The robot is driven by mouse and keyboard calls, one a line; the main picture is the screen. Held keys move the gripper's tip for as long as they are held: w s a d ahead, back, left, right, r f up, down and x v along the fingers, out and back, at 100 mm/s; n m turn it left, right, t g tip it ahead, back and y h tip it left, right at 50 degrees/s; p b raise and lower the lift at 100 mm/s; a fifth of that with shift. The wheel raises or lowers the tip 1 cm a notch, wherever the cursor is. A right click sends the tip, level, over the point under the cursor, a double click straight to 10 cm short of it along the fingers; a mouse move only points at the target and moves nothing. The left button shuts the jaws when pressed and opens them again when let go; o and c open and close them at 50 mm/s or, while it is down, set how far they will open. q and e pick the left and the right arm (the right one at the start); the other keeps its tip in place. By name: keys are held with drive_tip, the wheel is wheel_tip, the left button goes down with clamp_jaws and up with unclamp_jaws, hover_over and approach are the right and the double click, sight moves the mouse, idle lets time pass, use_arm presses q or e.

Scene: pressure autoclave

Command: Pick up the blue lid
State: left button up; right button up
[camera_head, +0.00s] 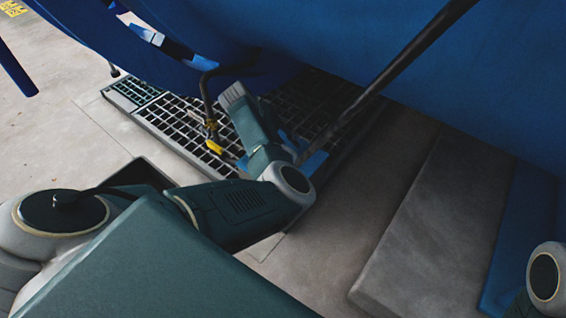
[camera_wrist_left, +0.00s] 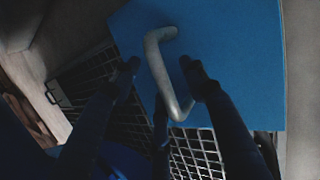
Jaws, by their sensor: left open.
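The blue lid (camera_wrist_left: 235,60) shows in the left wrist view as a flat blue panel with a bent metal handle (camera_wrist_left: 160,65). It lies over the grating. In the head view only small blue patches of the lid (camera_head: 313,164) show beside my left wrist; the rest is hidden by my arm. My left gripper (camera_wrist_left: 160,74) is open, with one dark finger on each side of the handle. Contact with the handle cannot be told. In the head view its fingertips are hidden behind the wrist. My right gripper is not in view.
A metal grating (camera_head: 175,122) lies in the floor under the large blue vessel (camera_head: 400,45). A dark slanting pipe (camera_head: 400,62) passes close to my left wrist. A cable with a yellow end (camera_head: 213,146) hangs at the grating. Grey floor (camera_head: 50,120) is open at left.

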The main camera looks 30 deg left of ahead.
use_arm(q)
clamp_jaws()
idle(0.3)
drive_tip(key=shift+r, duration=0.1)
